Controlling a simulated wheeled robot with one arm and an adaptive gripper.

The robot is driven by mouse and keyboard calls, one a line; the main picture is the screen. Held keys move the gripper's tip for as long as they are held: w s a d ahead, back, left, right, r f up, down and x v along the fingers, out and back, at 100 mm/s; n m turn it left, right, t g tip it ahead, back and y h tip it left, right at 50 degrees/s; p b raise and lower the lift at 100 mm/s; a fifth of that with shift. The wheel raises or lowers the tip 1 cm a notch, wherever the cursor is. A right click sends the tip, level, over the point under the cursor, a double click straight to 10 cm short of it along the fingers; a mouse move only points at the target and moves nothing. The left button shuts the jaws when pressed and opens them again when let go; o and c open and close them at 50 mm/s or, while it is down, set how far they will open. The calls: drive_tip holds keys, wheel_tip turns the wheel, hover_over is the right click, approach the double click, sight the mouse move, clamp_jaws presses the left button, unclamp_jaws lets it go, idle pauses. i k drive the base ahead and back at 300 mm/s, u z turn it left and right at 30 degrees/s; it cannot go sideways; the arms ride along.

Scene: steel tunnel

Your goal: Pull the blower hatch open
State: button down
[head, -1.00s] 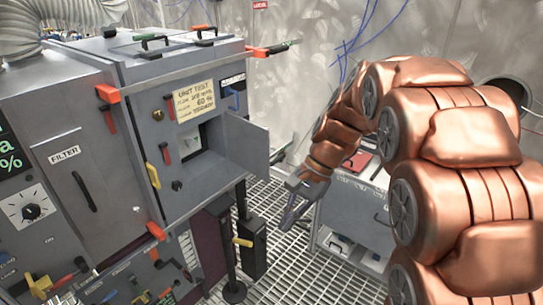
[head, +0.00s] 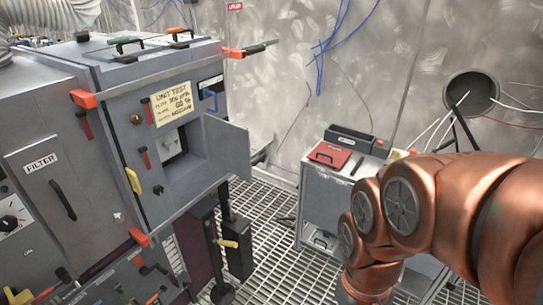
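A grey machine cabinet (head: 120,75) stands at the left. On its front, a small grey hatch door (head: 228,146) stands swung outward to the right, away from a square recess (head: 181,160). A pale panel with a small green mark shows inside the recess. I cannot read a label naming this hatch as the blower hatch. My copper-coloured arm enters at the right and bends down past the lower edge. My gripper is out of the frame, so its state is hidden.
A yellow handle (head: 158,189) and red levers stick out of the cabinet. A grey cart (head: 325,200) with a red folder (head: 329,154) stands behind my arm. Metal grating floor (head: 265,220) lies open between cabinet and cart. Blue cables hang on the back wall.

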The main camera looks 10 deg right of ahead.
sight(229, 144)
drive_tip(key=z, duration=0.4)
drive_tip(key=k, duration=0.5)
drive_tip(key=z, duration=0.2)
drive_tip(key=i, duration=0.9)
drive_tip(key=u, duration=1.25)
drive_tip(key=i, duration=0.45)
drive_tip(key=u, duration=0.45)
